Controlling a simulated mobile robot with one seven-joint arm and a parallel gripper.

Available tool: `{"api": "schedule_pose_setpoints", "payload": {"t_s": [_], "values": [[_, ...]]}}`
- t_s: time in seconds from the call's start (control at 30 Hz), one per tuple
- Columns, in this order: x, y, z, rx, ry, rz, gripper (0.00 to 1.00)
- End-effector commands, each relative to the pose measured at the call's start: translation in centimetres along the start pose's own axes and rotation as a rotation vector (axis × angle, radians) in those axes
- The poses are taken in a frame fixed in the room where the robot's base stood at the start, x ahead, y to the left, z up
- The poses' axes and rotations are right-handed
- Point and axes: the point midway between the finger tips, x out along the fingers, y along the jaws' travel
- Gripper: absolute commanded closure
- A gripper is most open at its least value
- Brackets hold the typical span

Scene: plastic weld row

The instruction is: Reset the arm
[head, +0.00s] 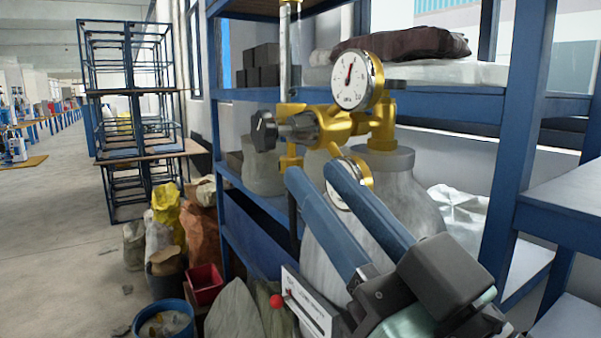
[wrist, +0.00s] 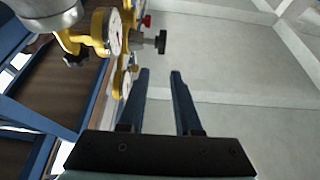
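My gripper (head: 311,172) reaches up and left from the lower right of the head view, with two long blue fingers parallel and apart. In the wrist view my gripper (wrist: 160,73) points away from the camera, with nothing between the fingers. Its fingertips appear close to a brass valve (head: 335,124) with pressure gauges on a grey cylinder (head: 400,185). I cannot tell whether they touch. The fingers partly cover the lower gauge (head: 362,183) and the cylinder. The valve also shows left of the fingers in the wrist view (wrist: 91,40).
A blue shelf frame (head: 518,120) stands around the cylinder and carries a dark sack (head: 405,43). Several sacks (head: 166,208), a red bin (head: 204,284) and a blue tub (head: 163,308) stand at lower left. Open floor (head: 55,220) lies farther left.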

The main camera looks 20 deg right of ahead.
Motion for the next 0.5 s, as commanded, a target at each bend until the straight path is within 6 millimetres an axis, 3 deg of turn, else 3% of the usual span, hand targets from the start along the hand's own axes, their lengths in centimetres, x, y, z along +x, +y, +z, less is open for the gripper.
{"api": "schedule_pose_setpoints", "payload": {"t_s": [0.13,0.5], "values": [[-0.91,0.00,0.03,0.000,0.000,0.001,0.68],[-0.94,-0.02,-0.03,0.000,0.000,0.000,0.68]]}}
